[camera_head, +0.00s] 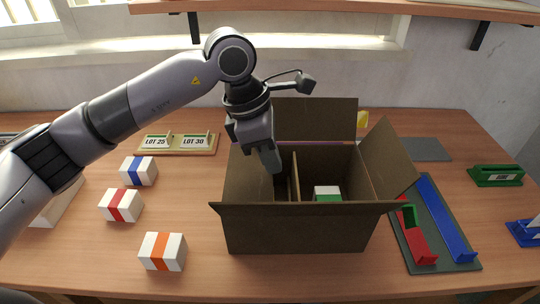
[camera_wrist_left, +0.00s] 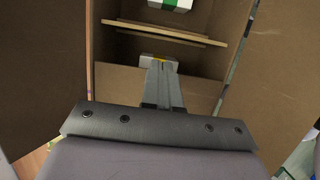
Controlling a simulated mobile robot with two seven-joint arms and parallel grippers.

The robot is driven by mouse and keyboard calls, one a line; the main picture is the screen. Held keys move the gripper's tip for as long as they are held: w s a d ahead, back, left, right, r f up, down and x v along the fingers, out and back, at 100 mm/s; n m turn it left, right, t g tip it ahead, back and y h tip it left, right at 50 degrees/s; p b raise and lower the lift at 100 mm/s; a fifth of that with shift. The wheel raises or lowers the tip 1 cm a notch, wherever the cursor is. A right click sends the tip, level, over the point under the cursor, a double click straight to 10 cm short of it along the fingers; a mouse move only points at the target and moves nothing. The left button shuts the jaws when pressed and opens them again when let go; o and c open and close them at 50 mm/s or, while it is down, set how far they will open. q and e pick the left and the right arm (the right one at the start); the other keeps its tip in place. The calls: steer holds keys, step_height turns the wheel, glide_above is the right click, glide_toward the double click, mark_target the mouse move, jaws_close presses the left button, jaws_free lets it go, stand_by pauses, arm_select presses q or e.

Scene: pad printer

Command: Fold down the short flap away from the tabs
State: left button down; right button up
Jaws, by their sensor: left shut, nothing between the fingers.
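An open brown cardboard box (camera_head: 300,230) stands on the table in the head view. Its back flap (camera_head: 315,118) stands up, and its right flap (camera_head: 388,155) leans outward. Inside are a divider (camera_head: 294,178) and a white and green block (camera_head: 327,194). My left gripper (camera_head: 272,165) is shut and empty, pointing down at the box's left side, left of the divider. In the left wrist view, the shut fingers (camera_wrist_left: 163,75) lie in front of a cardboard panel (camera_wrist_left: 118,88); I cannot tell whether they touch it. A white and yellow block (camera_wrist_left: 158,60) shows beyond. I cannot make out tabs.
Blocks with blue (camera_head: 138,171), red (camera_head: 121,204) and orange (camera_head: 163,251) bands stand left of the box. A lot-label stand (camera_head: 178,151) is behind left. A grey tray (camera_head: 458,266) with red and blue pieces lies close at right. A shelf (camera_head: 330,8) hangs above the back.

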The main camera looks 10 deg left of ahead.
arm_select(q)
steer(key=shift+r+p, duration=0.3)
steer(key=shift+r, duration=0.45)
arm_select(e)
steer(key=shift+r, duration=0.25)
arm_select(q)
step_height(320, 180, up, 5)
steer(key=shift+d+f+p, duration=0.1)
steer(key=shift+f+p, duration=0.05)
steer(key=shift+p, duration=0.95)
step_height(320, 180, up, 9)
steer(key=shift+b, duration=0.45)
arm_select(e)
steer(key=shift+d+r, duration=0.45)
steer(key=shift+d, duration=0.05)
arm_select(q)
steer(key=shift+s+f, duration=0.1)
arm_select(e)
steer(key=shift+s, duration=0.15)
